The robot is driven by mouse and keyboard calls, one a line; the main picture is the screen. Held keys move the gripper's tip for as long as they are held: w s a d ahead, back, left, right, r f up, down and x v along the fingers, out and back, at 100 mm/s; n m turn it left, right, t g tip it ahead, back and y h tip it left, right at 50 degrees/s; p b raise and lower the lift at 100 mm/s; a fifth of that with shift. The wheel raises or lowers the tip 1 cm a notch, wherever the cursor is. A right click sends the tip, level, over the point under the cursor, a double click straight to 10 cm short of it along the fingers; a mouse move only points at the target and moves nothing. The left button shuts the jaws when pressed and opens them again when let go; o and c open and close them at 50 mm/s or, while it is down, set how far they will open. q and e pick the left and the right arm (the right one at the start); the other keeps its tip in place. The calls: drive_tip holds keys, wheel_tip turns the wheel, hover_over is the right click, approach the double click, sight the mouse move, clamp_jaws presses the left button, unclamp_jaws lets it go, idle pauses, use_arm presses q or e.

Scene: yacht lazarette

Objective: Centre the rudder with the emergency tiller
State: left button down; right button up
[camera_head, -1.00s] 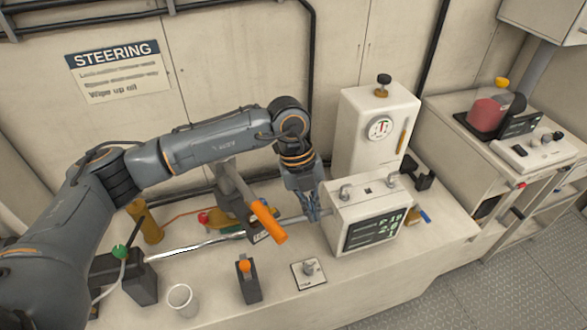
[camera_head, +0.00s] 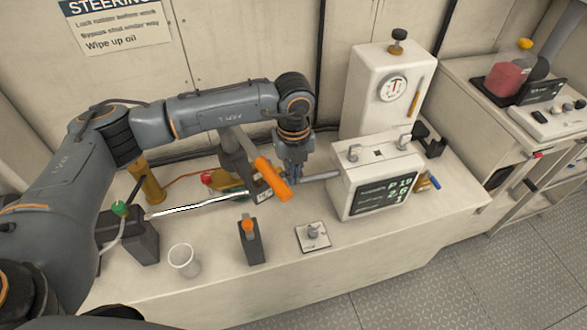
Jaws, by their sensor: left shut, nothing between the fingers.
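The tiller (camera_head: 243,143) is a grey arm with an orange grip (camera_head: 272,179), slanting down to the right above the bench. My left gripper (camera_head: 294,184) points down just right of the orange grip, shut and empty. I cannot tell whether it touches the grip. A grey rod end (camera_head: 322,177) shows between the gripper and a white display box (camera_head: 375,178). Its dark screen (camera_head: 384,194) shows green text with "P 19" on top. A polished rod (camera_head: 200,208) runs left from beneath the tiller. My right gripper is out of view.
An orange-knobbed lever (camera_head: 250,241), a switch plate (camera_head: 313,236) and a white cup (camera_head: 184,261) stand along the bench front (camera_head: 285,280). A white gauge cabinet (camera_head: 384,92) rises behind the display box. A red container (camera_head: 507,78) sits on the right-hand cabinet.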

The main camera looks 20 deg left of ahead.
sight(273, 178)
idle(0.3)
use_arm(q)
drive_tip(key=shift+s+a, duration=0.7)
drive_tip(key=shift+s, duration=0.2)
drive_tip(key=shift+s+a, duration=0.9)
drive_tip(key=shift+s, duration=0.35)
drive_tip(key=shift+s+a, duration=1)
drive_tip(key=shift+s, duration=0.15)
drive_tip(key=shift+s+a+b, duration=0.1)
drive_tip(key=shift+a+b, duration=0.05)
drive_tip(key=shift+b, duration=0.15)
